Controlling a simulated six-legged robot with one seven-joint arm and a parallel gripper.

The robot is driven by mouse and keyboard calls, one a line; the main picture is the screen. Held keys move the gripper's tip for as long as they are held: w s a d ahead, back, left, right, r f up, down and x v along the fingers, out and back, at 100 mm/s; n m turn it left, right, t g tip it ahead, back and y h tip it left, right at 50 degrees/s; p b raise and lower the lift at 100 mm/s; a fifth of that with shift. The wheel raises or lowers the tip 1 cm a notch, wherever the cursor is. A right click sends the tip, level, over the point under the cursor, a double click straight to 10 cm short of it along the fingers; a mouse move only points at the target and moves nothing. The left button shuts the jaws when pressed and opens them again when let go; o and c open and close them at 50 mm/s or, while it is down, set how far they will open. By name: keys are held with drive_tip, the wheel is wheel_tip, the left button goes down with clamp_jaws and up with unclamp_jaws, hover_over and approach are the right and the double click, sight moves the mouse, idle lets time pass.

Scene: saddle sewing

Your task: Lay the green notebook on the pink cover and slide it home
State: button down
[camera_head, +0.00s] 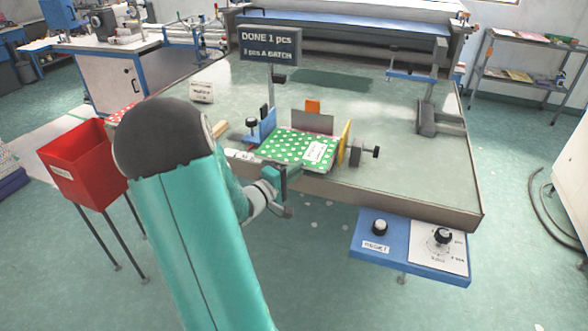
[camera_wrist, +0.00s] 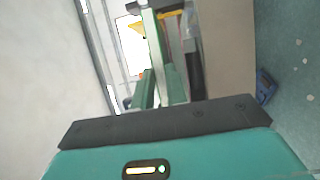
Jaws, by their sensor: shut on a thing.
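The green notebook (camera_head: 290,146) with white dots and a white label lies flat in the fixture at the front edge of the table. My gripper (camera_head: 280,178) is at its near edge, shut on it. In the wrist view the notebook (camera_wrist: 158,50) shows edge-on as a thin strip between my gripper's green fingers (camera_wrist: 160,92). I cannot make out the pink cover under the notebook, so contact between them cannot be told.
A red bin (camera_head: 82,165) is at left, a blue control panel (camera_head: 375,248) at front right. The table's right side is mostly clear.

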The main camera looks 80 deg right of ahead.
drive_tip(key=shift+f, duration=0.35)
idle(0.8)
drive_tip(key=c, duration=1.3)
unclamp_jaws()
drive_tip(key=shift+f, duration=0.15)
drive_tip(key=shift+w+a, duration=0.15)
drive_tip(key=shift+a, duration=1.5)
drive_tip(key=shift+w+a, duration=0.2)
drive_tip(key=shift+a, duration=1.5)
drive_tip(key=shift+w+a, duration=0.15)
drive_tip(key=shift+a, duration=1.5)
